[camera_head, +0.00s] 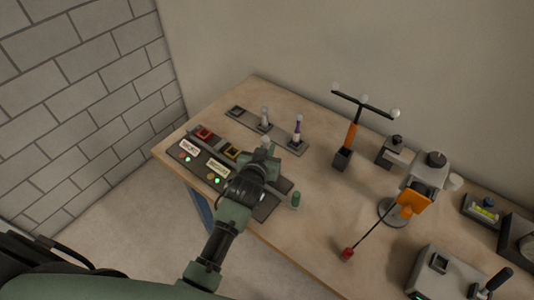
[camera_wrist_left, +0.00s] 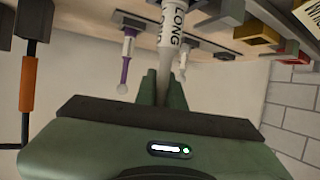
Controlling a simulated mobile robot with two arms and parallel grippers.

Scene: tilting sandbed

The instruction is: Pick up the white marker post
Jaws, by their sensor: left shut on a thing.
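My left gripper (camera_head: 268,151) is over the right end of the dark panel, fingers close together. In the left wrist view, which looks inverted, the green fingers (camera_wrist_left: 163,88) are shut on a pale, narrow piece. It runs up in line with a white post lettered "LONG" (camera_wrist_left: 172,35), which I take as the white marker post. Its far end is cut off by the frame. In the head view the gripper hides it. A pale ball-topped post (camera_head: 265,117) and a purple-banded one (camera_head: 298,128) stand upright in a rack. My right gripper is out of view.
The panel (camera_head: 270,208) has red (camera_head: 204,133) and yellow (camera_head: 232,150) sockets with labels. The rack's left socket (camera_head: 235,111) looks empty. A T-shaped orange stand (camera_head: 352,135), a grey stand (camera_head: 424,172) and a lever box (camera_head: 445,275) occupy the right.

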